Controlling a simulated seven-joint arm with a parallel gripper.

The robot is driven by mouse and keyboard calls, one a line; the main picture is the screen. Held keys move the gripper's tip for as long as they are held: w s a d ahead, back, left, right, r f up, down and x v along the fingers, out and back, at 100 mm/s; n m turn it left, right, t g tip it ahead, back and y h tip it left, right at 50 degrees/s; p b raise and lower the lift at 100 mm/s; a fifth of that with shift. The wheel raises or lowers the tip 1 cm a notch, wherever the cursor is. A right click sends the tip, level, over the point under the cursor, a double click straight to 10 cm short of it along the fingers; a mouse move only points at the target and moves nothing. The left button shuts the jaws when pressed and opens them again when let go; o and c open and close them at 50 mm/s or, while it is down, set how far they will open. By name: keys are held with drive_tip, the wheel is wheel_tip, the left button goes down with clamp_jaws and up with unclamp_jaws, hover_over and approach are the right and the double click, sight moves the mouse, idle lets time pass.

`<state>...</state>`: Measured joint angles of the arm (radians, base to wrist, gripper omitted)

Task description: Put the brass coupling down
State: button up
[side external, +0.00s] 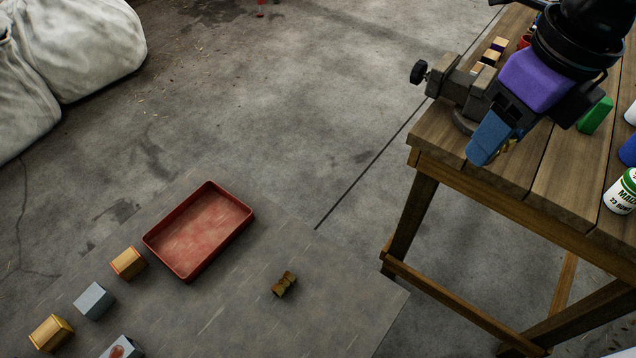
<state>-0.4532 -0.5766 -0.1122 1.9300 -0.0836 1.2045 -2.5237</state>
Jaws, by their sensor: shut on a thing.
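My gripper (497,146) is at the upper right, over the near end of the wooden workbench (437,136). It has a purple body and a wide blue finger facing the camera. A small sliver of a brass-coloured thing, the brass coupling (508,147), shows beside the blue finger; my gripper is shut on it. Most of the coupling is hidden by the finger, and I cannot tell whether it touches the bench top. Another small brass-coloured fitting (284,285) lies on the grey low surface at the lower middle, well apart from my gripper.
A grey vise (456,84) stands on the bench close left of my gripper. A green block (595,115) and a white can (621,192) are to the right. Below are a red tray (249,213) and several small boxes (129,263). The bench's near boards are clear.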

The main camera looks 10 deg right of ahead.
drive_tip(key=s+a+n, duration=0.4)
drive_tip(key=s+a, duration=0.1)
drive_tip(key=s, duration=0.3)
hover_over(333, 299)
drive_tip(key=f, duration=3.8)
drive_tip(key=shift+s+d+f, duration=0.1)
drive_tip(key=shift+s+d, duration=0.2)
drive_tip(key=shift+d, duration=0.05)
drive_tip(key=shift+w+a+f, duration=0.1)
drive_tip(key=shift+a+f, duration=0.05)
drive_tip(key=shift+f, duration=1.65)
drive_tip(key=shift+f, duration=0.1)
drive_tip(key=o, duration=1.1)
drive_tip(key=shift+c, duration=0.2)
